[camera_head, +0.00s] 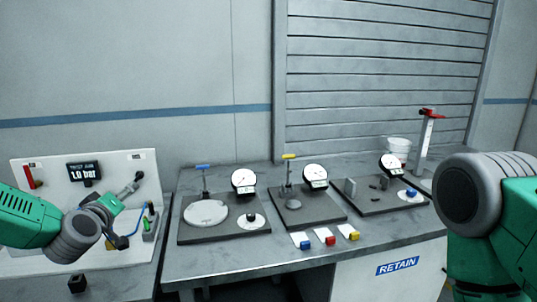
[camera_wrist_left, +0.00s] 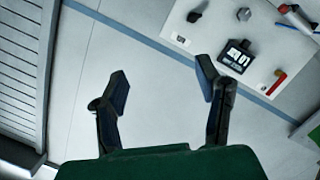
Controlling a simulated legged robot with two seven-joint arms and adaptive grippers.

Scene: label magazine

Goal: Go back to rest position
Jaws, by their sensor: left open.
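My left arm comes in from the left in the head view, and my left gripper (camera_head: 116,226) is in front of the white test panel, small and partly hidden by the wrist. In the left wrist view the gripper (camera_wrist_left: 162,82) shows two dark fingers spread wide apart with nothing between them, only the pale wall behind. My right arm's green and grey links show at the right edge of the head view. My right gripper is out of the frame.
The test panel (camera_head: 38,172) has a display (camera_head: 84,171) reading 1.0 bar. The grey bench (camera_head: 215,262) carries several dial gauges (camera_head: 243,181) on dark plates and three small colored blocks (camera_head: 325,237). A white bucket (camera_head: 398,147) and a red-topped stand (camera_head: 425,140) stand at the back right.

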